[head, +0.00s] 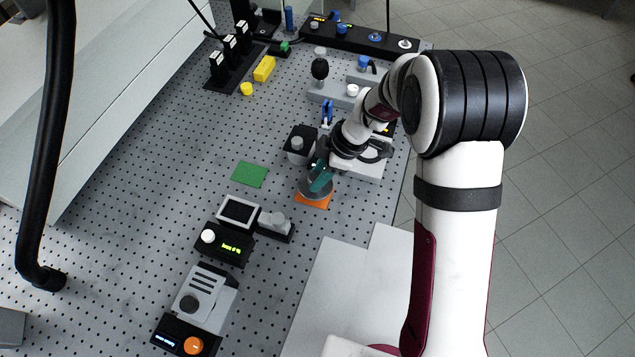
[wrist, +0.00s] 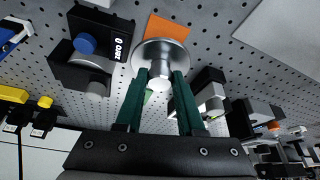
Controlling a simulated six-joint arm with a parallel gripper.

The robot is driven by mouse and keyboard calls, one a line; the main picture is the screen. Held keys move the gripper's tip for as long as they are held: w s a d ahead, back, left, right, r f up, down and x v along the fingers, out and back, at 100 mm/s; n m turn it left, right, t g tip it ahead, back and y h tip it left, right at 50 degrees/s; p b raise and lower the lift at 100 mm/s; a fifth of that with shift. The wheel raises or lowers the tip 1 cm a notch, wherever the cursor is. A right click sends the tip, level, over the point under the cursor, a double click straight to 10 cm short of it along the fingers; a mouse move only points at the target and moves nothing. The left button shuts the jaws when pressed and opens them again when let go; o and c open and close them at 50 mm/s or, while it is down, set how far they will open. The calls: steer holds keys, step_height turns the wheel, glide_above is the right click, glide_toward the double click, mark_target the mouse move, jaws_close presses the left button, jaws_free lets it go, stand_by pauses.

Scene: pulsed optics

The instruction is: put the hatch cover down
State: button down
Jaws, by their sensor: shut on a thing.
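The hatch cover is a round grey metal disc with a centre knob. It shows in the wrist view (wrist: 172,51) and in the head view (head: 309,188). My gripper, with teal fingers, is shut on its knob in the wrist view (wrist: 160,83) and in the head view (head: 320,180). The disc overlaps part of an orange mat, seen in the head view (head: 318,203) and in the wrist view (wrist: 166,28). I cannot tell whether the disc touches the mat or hangs just above it.
A black mount (head: 301,136) stands close behind the disc. A green mat (head: 250,174) lies to the left. Several instruments, including a small screen (head: 237,211) and a black box with a green display (head: 226,244), stand at the front left. The perforated board (head: 150,180) has free room further left.

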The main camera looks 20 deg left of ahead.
step_height(320, 180, down, 4)
steer(key=shift+a, duration=0.15)
steer(key=c, duration=0.5)
jaws_free()
steer(key=shift+f, duration=0.1)
steer(key=s+d+r+m, duration=0.2)
steer(key=d+r+m, duration=0.25)
steer(key=r, duration=0.45)
steer(key=s+d+r+m, duration=0.25)
steer(key=d+r, duration=0.35)
steer(key=r, duration=0.3)
steer(key=s+d+m+h, duration=0.1)
steer(key=s+d+m, duration=0.2)
steer(key=s+m, duration=0.3)
steer(key=s+d+r+m, duration=0.1)
steer(key=s+d+m, duration=0.2)
steer(key=s+m, duration=0.3)
steer(key=s+d+r+m+t+h, duration=0.1)
steer(key=s+d+m, duration=0.3)
steer(key=s+m, duration=0.2)
steer(key=shift+r+m+h, duration=0.2)
steer(key=shift+m+h, duration=0.1)
steer(key=shift+m, duration=0.6)
